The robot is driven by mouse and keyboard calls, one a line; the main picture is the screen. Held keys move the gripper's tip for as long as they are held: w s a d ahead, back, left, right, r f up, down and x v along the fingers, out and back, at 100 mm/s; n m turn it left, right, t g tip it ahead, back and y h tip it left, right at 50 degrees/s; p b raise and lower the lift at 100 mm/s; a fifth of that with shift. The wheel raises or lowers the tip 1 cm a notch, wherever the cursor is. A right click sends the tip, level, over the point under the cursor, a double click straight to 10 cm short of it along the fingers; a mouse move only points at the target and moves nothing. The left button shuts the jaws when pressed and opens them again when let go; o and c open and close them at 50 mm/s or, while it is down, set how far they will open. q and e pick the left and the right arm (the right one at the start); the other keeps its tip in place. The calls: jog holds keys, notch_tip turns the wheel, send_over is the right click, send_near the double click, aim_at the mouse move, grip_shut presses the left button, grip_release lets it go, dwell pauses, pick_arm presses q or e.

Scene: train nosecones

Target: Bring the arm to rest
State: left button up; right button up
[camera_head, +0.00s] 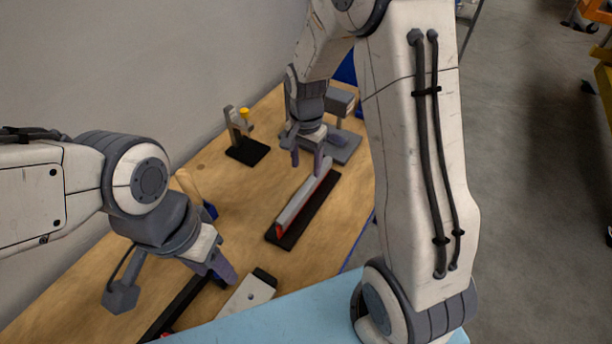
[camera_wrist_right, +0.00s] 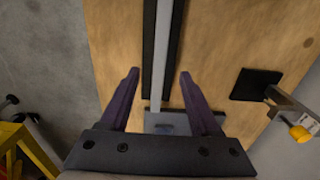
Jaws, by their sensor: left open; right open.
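My right gripper (camera_head: 308,164) is open above the far end of a long grey bar (camera_head: 303,203) with a red near end. The bar lies on a black base (camera_head: 316,212). In the right wrist view the open fingers (camera_wrist_right: 159,75) stand either side of the bar (camera_wrist_right: 163,45) in the picture, with nothing visibly held. I cannot tell the exact height above it. My left gripper (camera_head: 222,268) is open at the near left, close to a light grey block (camera_head: 249,292) on the table. Its fingers partly overlap in view.
A black stand with a yellow knob (camera_head: 244,114) stands at the back left, and also shows in the right wrist view (camera_wrist_right: 300,133). A grey fixture (camera_head: 339,142) is behind my right gripper. Another black base (camera_head: 180,308) lies at the front. A wall borders the wooden table's left.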

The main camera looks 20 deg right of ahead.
jog(key=shift+r, duration=0.45)
